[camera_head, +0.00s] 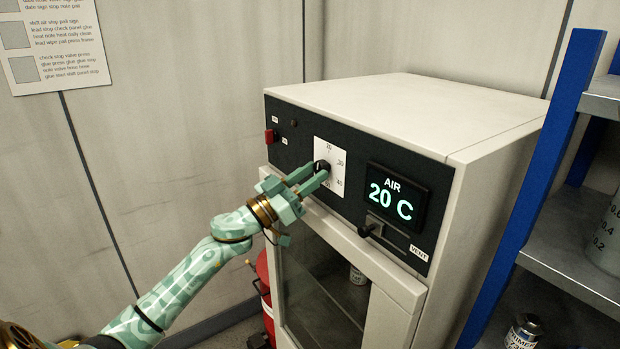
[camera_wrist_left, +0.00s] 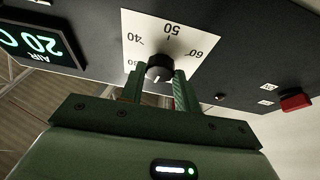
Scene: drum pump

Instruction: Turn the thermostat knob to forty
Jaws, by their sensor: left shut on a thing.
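The black thermostat knob (camera_head: 323,166) sits on a white dial plate (camera_head: 331,151) on the dark front panel of a cream cabinet. In the head view 20 is at the top, with 30 and 40 down the right side. The wrist view is upside down; the knob (camera_wrist_left: 160,67) there has a pale mark on its lower edge, the 20 side of the dial. My left gripper (camera_head: 314,177) is shut on the knob, one finger on each side; it also shows in the wrist view (camera_wrist_left: 160,88). My right gripper is not in view.
A display (camera_head: 394,197) right of the dial reads AIR 20 C. Below it is a black vent lever (camera_head: 368,229). A red switch (camera_head: 271,136) is at the panel's left. A glass door (camera_head: 318,285) is below. A blue-posted shelf (camera_head: 570,250) stands close on the right.

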